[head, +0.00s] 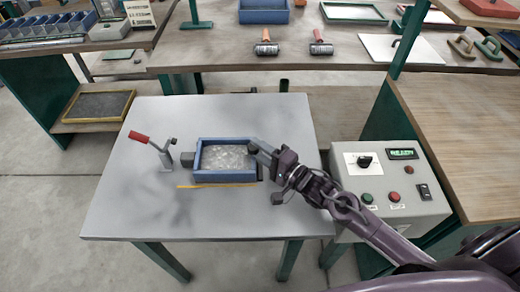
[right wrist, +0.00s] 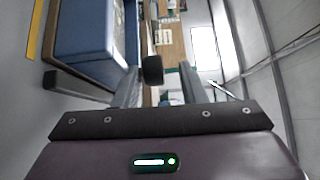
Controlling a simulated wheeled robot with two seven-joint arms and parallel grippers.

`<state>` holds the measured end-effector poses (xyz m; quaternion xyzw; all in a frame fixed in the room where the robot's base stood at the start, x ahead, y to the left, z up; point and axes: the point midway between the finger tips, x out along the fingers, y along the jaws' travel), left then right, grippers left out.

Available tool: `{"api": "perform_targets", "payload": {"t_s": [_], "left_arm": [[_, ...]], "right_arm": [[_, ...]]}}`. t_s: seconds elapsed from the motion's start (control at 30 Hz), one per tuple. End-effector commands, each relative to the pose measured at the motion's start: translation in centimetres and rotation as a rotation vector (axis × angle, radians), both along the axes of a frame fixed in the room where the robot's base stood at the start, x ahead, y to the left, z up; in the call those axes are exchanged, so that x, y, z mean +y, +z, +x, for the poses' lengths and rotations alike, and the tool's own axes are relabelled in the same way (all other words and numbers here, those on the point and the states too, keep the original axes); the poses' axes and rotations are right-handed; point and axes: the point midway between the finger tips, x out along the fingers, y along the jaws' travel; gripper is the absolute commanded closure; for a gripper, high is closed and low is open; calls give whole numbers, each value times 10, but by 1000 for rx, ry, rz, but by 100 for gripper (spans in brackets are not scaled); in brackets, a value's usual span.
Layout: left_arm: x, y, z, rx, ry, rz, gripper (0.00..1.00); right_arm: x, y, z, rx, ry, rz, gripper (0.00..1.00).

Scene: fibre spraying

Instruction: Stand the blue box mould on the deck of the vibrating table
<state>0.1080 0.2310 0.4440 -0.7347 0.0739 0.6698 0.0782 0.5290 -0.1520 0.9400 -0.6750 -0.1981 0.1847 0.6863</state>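The blue box mould (head: 224,180) sits flat and upright on the grey deck of the vibrating table (head: 130,205), with a pale, glistening layer inside. A yellow line (head: 217,186) runs along the deck by its front wall. My right gripper (head: 262,155) is at the mould's right end. In the right wrist view the mould (right wrist: 92,30) is at the upper left, and the two fingers (right wrist: 158,88) are apart, with a dark round knob (right wrist: 152,70) showing in the gap. Whether a finger touches the mould I cannot tell. My left gripper is out of view.
A clamp with a red handle (head: 139,137) stands on the deck left of the mould. A control box (head: 390,185) stands right of the table. A long bench (head: 230,52) with rollers (head: 266,48) is behind. The deck's front is clear.

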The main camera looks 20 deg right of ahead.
Motion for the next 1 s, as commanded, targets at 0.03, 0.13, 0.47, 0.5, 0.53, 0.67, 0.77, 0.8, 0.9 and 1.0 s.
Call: {"api": "perform_targets", "payload": {"t_s": [0.03,0.13,0.47,0.5,0.53,0.67,0.77,0.8,0.9,1.0], "left_arm": [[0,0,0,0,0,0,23],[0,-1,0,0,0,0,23],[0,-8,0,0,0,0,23],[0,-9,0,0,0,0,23],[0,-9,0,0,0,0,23],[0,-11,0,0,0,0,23],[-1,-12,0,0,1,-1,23],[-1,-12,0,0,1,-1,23],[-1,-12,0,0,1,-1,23],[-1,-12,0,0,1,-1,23]], "right_arm": [[1,-7,-2,15,3,-4,57],[1,-13,-4,28,3,-10,57],[-18,-14,-33,26,2,-10,57],[-21,-14,-39,27,1,-9,57],[-24,-14,-43,26,0,-9,57],[-33,-9,-56,15,0,-6,57],[-38,-7,-63,10,-1,-4,57],[-39,-6,-65,9,0,-3,57],[-40,0,-67,5,0,-2,57],[-40,12,-67,1,1,-2,57]]}}
